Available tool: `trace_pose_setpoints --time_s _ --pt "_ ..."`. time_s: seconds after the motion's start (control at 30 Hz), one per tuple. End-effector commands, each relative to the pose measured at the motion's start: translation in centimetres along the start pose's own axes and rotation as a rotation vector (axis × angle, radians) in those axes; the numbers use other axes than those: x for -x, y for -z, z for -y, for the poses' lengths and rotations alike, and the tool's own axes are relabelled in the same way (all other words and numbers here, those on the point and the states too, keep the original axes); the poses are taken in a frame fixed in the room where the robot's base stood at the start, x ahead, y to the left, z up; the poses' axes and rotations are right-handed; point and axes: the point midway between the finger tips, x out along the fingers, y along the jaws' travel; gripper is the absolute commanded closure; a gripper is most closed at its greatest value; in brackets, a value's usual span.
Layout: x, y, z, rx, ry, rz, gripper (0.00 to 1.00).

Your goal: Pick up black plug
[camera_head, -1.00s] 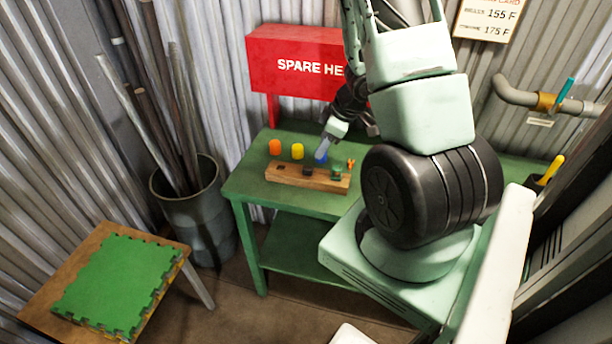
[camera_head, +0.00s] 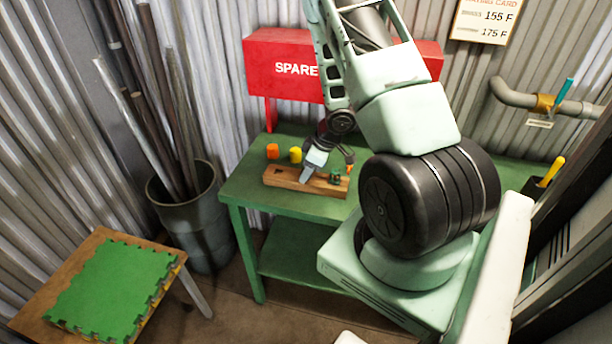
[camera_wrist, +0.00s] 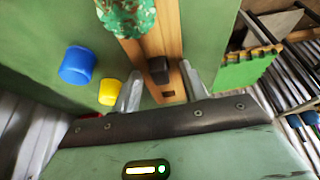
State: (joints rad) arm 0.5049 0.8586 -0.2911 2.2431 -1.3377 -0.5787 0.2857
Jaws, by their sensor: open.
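The black plug (camera_wrist: 158,70) stands up from the wooden block (camera_wrist: 167,25) in the wrist view, with an empty dark slot beside it. The block (camera_head: 284,180) also shows on the green workbench in the head view, where my gripper hides the plug. My gripper (camera_wrist: 160,88) is open and empty. Its two fingers lie to either side of the block, with the plug ahead between their lines and clear of both. In the head view my gripper (camera_head: 307,174) is low over the middle of the block.
An orange cylinder (camera_head: 272,151) and a yellow cylinder (camera_head: 295,155) stand behind the block. A blue cylinder (camera_wrist: 77,65) is close by. A green piece (camera_head: 336,176) sits at the block's right end. A red box (camera_head: 285,65) stands behind the bench (camera_head: 240,192).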

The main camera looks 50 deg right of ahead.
Motion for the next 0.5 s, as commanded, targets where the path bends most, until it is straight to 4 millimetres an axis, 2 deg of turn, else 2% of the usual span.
trace_pose_setpoints --time_s 0.07,0.2,0.5 --pt "0.02 0.00 0.01 0.000 0.000 0.000 0.59" --pt "0.03 -0.01 0.01 0.000 0.000 0.000 0.98" --pt "0.12 0.03 0.00 0.000 0.000 0.000 1.00"
